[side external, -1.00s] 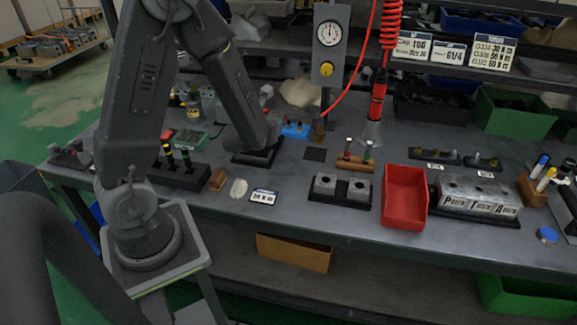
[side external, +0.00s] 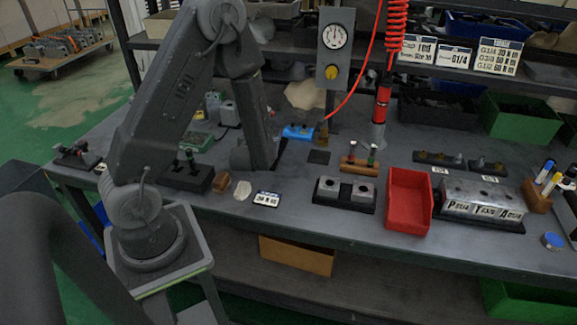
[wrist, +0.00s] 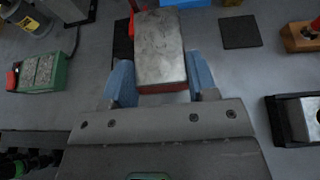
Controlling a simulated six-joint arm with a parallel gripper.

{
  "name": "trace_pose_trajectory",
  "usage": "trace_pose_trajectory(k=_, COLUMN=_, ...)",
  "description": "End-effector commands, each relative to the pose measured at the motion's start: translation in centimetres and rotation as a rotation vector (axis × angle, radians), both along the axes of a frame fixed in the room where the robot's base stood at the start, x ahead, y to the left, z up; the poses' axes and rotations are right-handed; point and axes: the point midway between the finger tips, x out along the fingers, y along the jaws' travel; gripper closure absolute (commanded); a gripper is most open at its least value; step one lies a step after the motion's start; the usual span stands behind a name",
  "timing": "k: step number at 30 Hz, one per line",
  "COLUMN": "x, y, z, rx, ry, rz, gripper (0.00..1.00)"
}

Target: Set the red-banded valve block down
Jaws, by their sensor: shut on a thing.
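The red-banded valve block (wrist: 160,47) is a scuffed grey metal block with a red band along its near lower edge in the wrist view. My gripper (wrist: 163,80) is shut on it, with one blue-grey finger on each side. The block's underside is hidden, so I cannot tell whether it touches the bench. A dark patch shows beside its left edge. In the side view my gripper is low over the bench (side external: 290,205) at the end of the dark forearm, which hides the block.
A bare black square pad (side external: 318,157) lies right of my gripper. A blue item (side external: 298,132) is behind it. A green-edged tray (wrist: 40,72) is left.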

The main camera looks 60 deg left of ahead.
Motion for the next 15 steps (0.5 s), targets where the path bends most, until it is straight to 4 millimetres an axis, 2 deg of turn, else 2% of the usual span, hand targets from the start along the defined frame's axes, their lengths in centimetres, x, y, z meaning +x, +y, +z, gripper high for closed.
trace_pose_trajectory(k=3, x=2.2, y=-1.8, z=-1.6, rx=0.001, ry=-0.001, rz=-0.005, gripper=0.82)
trace_pose_trajectory(k=7, x=3.9, y=-3.1, z=-2.9, rx=0.001, ry=-0.003, rz=-0.003, gripper=0.82)
trace_pose_trajectory(k=15, x=5.1, y=-4.0, z=-4.4, rx=0.002, ry=0.000, rz=0.001, gripper=0.82)
